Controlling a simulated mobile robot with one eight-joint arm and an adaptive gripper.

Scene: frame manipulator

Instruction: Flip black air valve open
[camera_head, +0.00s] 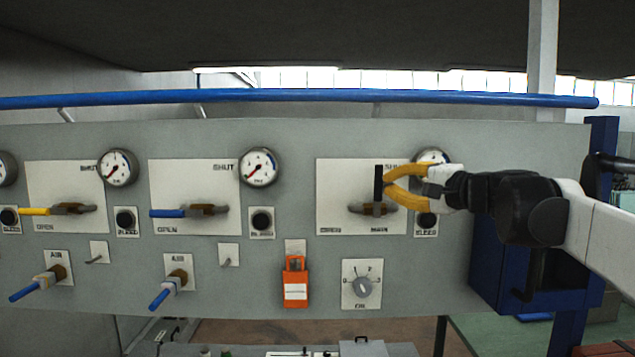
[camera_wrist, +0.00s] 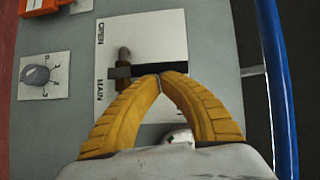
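The black valve handle (camera_head: 378,184) stands upright on the right white plate, which carries OPEN, SHUT and MAIN labels. Its brown valve body (camera_head: 366,209) is at its foot. In the wrist view the black handle (camera_wrist: 176,69) lies crosswise just beyond my fingertips, and the valve body (camera_wrist: 123,67) is at its left end. My gripper (camera_head: 386,184) has yellow fingers that bow outward and come together at the tips. The tips (camera_wrist: 159,76) are right beside the handle and overlap it in view. I see nothing between them; whether they touch the handle is unclear.
Two similar valves with a yellow handle (camera_head: 34,211) and a blue handle (camera_head: 167,213) are at left. A gauge (camera_head: 432,160) is behind my gripper. An orange lockbox (camera_head: 295,287) and a rotary switch (camera_head: 362,286) are below. A blue pipe (camera_head: 300,96) runs above.

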